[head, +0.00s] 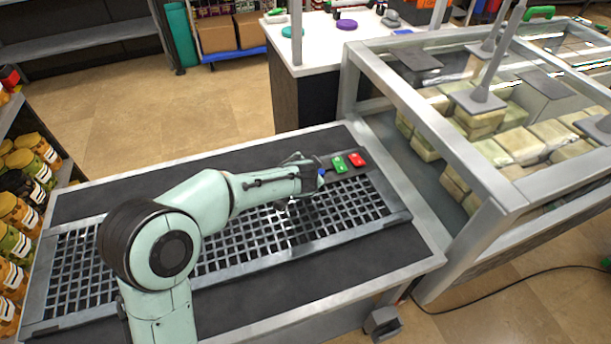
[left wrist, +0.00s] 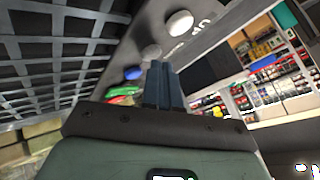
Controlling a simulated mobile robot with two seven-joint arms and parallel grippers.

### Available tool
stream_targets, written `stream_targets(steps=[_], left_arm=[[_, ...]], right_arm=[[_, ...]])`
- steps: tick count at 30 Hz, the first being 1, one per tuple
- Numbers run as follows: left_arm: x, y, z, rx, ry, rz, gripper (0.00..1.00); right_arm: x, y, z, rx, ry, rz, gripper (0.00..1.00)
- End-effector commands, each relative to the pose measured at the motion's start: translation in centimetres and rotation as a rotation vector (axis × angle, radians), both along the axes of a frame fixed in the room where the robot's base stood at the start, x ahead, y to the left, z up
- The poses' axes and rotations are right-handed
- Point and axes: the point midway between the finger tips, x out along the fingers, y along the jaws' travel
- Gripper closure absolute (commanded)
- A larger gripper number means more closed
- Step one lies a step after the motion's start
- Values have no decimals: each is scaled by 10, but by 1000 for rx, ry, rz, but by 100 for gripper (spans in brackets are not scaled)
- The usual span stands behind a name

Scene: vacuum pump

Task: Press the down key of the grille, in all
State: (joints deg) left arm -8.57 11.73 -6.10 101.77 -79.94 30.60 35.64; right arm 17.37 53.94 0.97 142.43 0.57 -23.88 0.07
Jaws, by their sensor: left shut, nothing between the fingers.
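The dark grille (head: 240,238) lies flat in a grey frame on the bench. The left wrist view shows my shut, empty fingers (left wrist: 160,68), with a white key (left wrist: 180,23), a grey key (left wrist: 151,52), the blue key (left wrist: 133,72) and the green key (left wrist: 124,91) alongside. I cannot tell which is the down key, nor whether the fingertips touch one.
A glass-walled case (head: 440,150) with wrapped blocks stands right of the bench. Jars (head: 20,215) fill a shelf at the left. A white counter (head: 320,50) stands behind. Floor is clear behind the bench.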

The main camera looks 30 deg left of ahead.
Motion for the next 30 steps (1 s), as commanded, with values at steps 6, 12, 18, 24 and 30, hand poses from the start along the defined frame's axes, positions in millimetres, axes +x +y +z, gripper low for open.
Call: stream_targets(steps=[6, 12, 18, 24, 30], left_arm=[[0, 0, -3, 0, 0, 0, 100], [0, 0, -5, 0, 1, 1, 100], [0, 0, -6, -1, 1, 0, 100], [0, 0, -5, -1, 1, 0, 100], [0, 0, 4, 0, 1, 1, 100]], right_arm=[[-1, 0, -5, 0, 2, 0, 56], [0, 0, -8, -2, 1, -2, 56], [0, -1, -8, -3, 1, -3, 56], [0, -2, -8, -5, 1, -4, 56], [0, -2, -4, -6, 1, -4, 56]])
